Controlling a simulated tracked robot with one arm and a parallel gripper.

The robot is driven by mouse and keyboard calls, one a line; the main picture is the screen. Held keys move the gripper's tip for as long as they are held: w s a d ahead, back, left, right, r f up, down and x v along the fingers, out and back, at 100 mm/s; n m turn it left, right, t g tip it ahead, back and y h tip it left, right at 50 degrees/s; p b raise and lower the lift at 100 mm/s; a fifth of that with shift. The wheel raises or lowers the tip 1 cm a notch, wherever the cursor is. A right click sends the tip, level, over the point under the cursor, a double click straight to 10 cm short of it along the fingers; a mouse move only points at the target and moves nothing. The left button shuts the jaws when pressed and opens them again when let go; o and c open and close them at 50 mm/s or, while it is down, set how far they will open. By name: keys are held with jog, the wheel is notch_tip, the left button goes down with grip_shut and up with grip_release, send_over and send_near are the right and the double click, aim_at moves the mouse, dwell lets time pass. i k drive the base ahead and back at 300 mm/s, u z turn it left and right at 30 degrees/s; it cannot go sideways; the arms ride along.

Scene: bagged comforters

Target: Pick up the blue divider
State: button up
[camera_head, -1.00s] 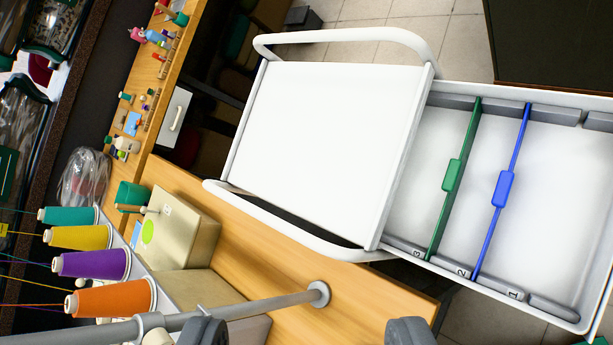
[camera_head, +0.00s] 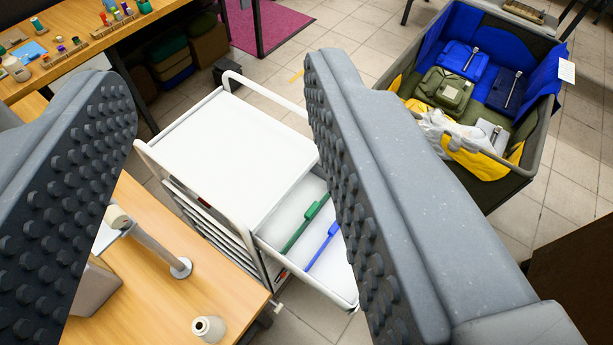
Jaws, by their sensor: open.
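The blue divider (camera_head: 322,246) is a thin blue strip with a small raised tab, standing across the pulled-out white drawer (camera_head: 347,300) of a white cart (camera_head: 225,140). The green divider (camera_head: 305,222) stands beside it, on the side toward the cart body. My gripper (camera_head: 222,120) is open and empty, its two grey studded fingers large in the foreground. The dividers lie beyond the fingers, close to the right finger's edge in the picture. The right finger hides the right part of the drawer.
A wooden table (camera_head: 150,270) with a metal post and a small white cone (camera_head: 208,329) is at lower left. A dark bin (camera_head: 480,190) of blue, green and yellow bags stands at upper right. A workbench (camera_head: 80,50) with thread spools is at upper left. Tiled floor lies between.

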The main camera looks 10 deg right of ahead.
aim_at(331, 232)
jog(key=k, duration=1.3)
jog(key=z, duration=0.35)
jog(key=i, duration=0.65)
jog(key=u, duration=0.15)
